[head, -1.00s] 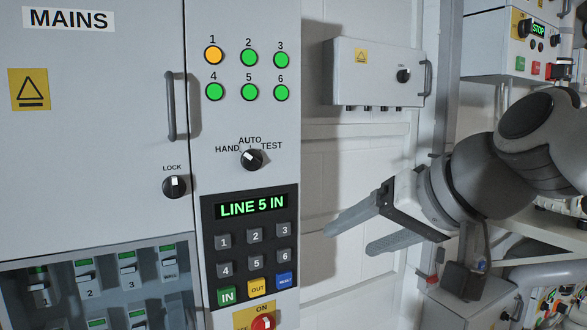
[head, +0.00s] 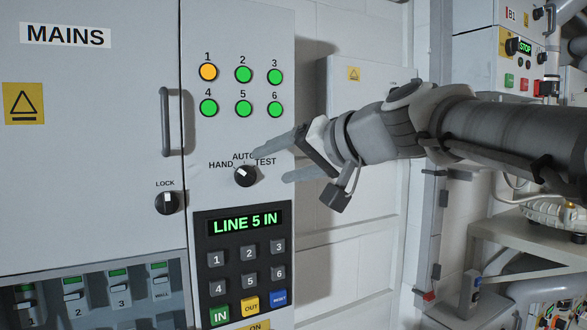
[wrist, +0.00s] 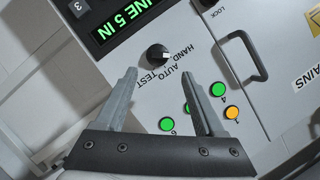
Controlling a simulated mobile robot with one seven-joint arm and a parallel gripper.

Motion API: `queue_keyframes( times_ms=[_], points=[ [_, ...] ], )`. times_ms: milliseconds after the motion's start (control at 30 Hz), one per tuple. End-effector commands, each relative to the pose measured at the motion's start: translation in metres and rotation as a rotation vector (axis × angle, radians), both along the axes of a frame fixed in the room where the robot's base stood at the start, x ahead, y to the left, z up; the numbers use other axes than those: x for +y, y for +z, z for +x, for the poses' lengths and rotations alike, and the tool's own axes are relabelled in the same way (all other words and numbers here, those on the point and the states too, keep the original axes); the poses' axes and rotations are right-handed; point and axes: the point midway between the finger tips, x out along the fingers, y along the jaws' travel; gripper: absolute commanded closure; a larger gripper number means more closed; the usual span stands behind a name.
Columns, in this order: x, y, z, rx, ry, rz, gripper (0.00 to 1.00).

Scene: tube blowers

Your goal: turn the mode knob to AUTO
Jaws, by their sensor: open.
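The mode knob (head: 245,175) is a round black knob with a white mark on the grey panel, under the labels HAND, AUTO and TEST. Its white mark points up and left, toward HAND. In the wrist view the knob (wrist: 157,54) sits just beyond and between the fingertips, its mark toward HAND. My gripper (head: 271,165) is open and empty, to the right of the knob, one finger overlapping the AUTO label. Both spread fingers of my gripper (wrist: 159,76) show in the wrist view. I see no contact with the knob.
A keypad (head: 246,265) with a LINE 5 IN display lies below the knob. Several round lamps (head: 243,107) are above it, one orange, the others green. The LOCK knob (head: 167,203) and a cabinet handle (head: 168,122) are to the left.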

Motion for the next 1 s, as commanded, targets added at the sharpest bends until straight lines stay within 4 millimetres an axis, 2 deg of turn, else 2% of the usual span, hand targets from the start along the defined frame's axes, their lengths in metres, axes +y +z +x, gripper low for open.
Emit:
queue_keyframes(
  times_ms=[100, 333, 500, 767, 800, 867, 1000],
  points=[
    [0.019, -0.007, 0.017, 0.004, 0.002, -0.002, 0.29],
    [0.043, -0.018, 0.041, 0.003, 0.002, -0.001, 0.29],
    [0.051, -0.021, 0.048, 0.000, 0.001, -0.001, 0.29],
    [0.052, -0.022, 0.049, -0.001, 0.000, -0.001, 0.29],
    [0.052, -0.022, 0.049, -0.001, 0.000, -0.001, 0.31],
    [0.052, -0.022, 0.049, -0.001, 0.000, -0.001, 0.42],
    [0.052, -0.021, 0.049, -0.001, 0.001, 0.000, 0.67]
  ],
)
